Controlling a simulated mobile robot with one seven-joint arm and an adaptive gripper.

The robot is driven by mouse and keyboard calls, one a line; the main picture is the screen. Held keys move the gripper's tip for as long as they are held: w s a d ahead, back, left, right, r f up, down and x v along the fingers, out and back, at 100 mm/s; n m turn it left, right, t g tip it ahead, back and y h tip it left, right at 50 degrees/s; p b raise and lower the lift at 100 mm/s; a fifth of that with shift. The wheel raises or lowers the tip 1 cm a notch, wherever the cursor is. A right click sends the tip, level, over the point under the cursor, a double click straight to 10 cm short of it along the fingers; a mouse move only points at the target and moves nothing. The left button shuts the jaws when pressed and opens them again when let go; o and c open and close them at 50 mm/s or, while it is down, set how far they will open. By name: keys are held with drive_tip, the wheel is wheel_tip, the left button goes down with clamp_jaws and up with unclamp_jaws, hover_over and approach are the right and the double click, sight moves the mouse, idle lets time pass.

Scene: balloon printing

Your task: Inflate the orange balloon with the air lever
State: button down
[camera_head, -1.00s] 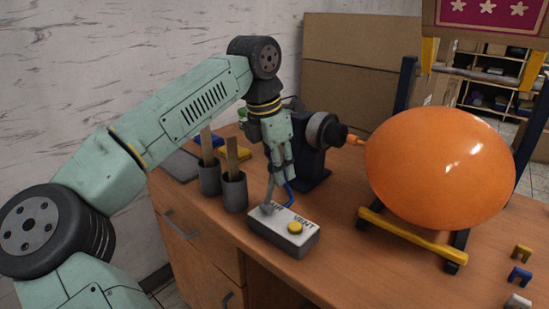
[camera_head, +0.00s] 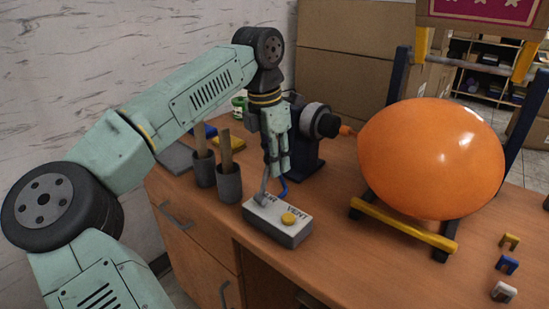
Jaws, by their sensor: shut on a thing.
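The orange balloon (camera_head: 432,158) is large and rounded, on the right, its neck at the dark nozzle (camera_head: 326,125) of the pump stand. It sits in a frame with a yellow front bar (camera_head: 402,226). My gripper (camera_head: 273,171) points down above the box, shut on the lever's upper end. The exact contact is small and partly hidden.
Two dark cups (camera_head: 229,182) with wooden sticks stand left of the box. Cardboard boxes (camera_head: 350,50) stand behind. A blue hose runs behind the lever.

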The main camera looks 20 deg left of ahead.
drive_tip(key=c, duration=1.6)
unclamp_jaws()
drive_tip(key=shift+a+f, duration=0.25)
drive_tip(key=shift+f, duration=0.05)
drive_tip(key=shift+o, duration=1.4)
drive_tip(key=shift+d+r, duration=0.1)
drive_tip(key=shift+r, duration=0.05)
drive_tip(key=r, duration=0.4)
drive_tip(key=s+r, duration=0.1)
drive_tip(key=r, duration=0.3)
drive_tip(key=a+r, duration=0.1)
drive_tip(key=r, duration=0.3)
drive_tip(key=shift+s, duration=0.15)
